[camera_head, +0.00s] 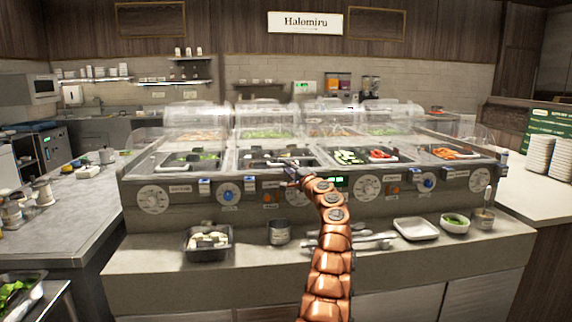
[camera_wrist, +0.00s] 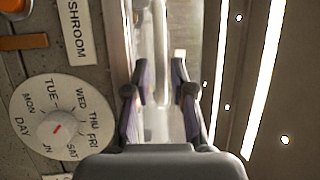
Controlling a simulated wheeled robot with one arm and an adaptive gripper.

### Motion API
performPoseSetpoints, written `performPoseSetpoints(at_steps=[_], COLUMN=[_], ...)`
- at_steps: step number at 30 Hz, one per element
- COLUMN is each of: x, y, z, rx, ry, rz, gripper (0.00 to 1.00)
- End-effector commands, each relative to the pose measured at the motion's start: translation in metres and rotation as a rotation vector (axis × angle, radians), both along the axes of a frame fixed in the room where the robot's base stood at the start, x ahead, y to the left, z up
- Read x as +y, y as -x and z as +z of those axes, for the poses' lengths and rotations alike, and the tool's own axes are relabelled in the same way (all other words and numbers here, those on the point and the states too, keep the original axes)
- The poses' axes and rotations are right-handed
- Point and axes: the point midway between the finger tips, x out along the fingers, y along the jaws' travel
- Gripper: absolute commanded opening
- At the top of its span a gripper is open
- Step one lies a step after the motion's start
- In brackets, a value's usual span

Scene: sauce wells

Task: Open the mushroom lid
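The counter unit has a row of food wells under clear covers. My gripper (camera_head: 292,174) is at the front edge of the second well from the left (camera_head: 240,160), which holds pale pieces. In the wrist view my gripper (camera_wrist: 160,68) has its two dark fingers apart, with a gap between the tips. A bright, clear strip, perhaps the lid's edge or handle, runs between and beyond the fingers; contact cannot be told. A partly cut-off label ending in "SHROOM" (camera_wrist: 76,30) lies left of the fingers. The mushroom lid's own outline is hard to make out.
A day dial (camera_wrist: 55,120) is on the panel left of my fingers. Clear domed covers (camera_head: 265,115) stand at the back. A black tray (camera_head: 208,241), metal cup (camera_head: 279,232), white tray (camera_head: 416,229) and bowl (camera_head: 455,223) stand on the front ledge.

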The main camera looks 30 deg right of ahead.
Motion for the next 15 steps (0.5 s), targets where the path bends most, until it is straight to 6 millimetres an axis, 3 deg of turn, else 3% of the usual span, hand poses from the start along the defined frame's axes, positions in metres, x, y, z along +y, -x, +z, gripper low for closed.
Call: performPoseSetpoints(at_steps=[15], x=[-0.001], y=[-0.022], z=[0.008], rx=[-0.001], ry=[0.003], rz=[0.001], gripper=[0.24])
